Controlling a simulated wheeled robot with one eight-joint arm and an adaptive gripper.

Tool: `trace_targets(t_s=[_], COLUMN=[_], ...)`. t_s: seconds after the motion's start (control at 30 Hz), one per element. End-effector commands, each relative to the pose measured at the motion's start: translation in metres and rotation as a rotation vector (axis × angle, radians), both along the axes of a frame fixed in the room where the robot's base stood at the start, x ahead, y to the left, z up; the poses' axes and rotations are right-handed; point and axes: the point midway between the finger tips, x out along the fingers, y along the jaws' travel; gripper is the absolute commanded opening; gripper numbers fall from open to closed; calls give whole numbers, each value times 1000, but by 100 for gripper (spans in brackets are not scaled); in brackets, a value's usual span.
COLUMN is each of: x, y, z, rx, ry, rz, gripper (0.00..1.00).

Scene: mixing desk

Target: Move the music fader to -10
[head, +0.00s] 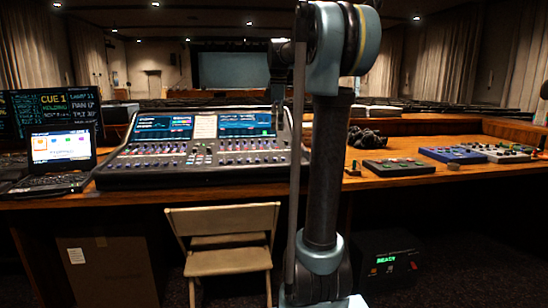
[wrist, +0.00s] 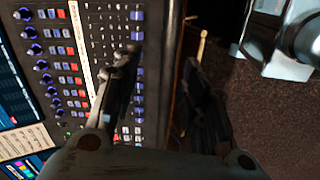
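The mixing console (head: 190,179) stands on the wooden desk, with lit screens at its back and rows of knobs and buttons. In the wrist view its fader panel (wrist: 112,25) shows columns of small keys and markings. The labels are too small to read, so I cannot tell which fader is the music one. My gripper (wrist: 160,62) is open and empty over the console's edge, one finger in front of the fader panel and the other beyond the edge. In the head view my gripper (head: 278,112) hangs over the console's right end. The left finger hides part of the panel.
A laptop (head: 62,147) stands left of the console. Headphones (head: 367,137), a green-buttoned box (head: 398,167) and several small boxes lie to the right. A folding chair (head: 225,262) stands in front of the desk. Bare wood (head: 440,131) is clear at the back right.

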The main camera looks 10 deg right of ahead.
Motion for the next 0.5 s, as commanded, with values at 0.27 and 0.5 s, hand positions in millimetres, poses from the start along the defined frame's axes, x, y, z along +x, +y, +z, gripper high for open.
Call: trace_targets(t_s=[0.27, 0.5], x=[44, 49], y=[0, 0], z=[19, 8], rx=[-18, -19], ry=[10, 11], rz=[160, 176], gripper=[40, 40])
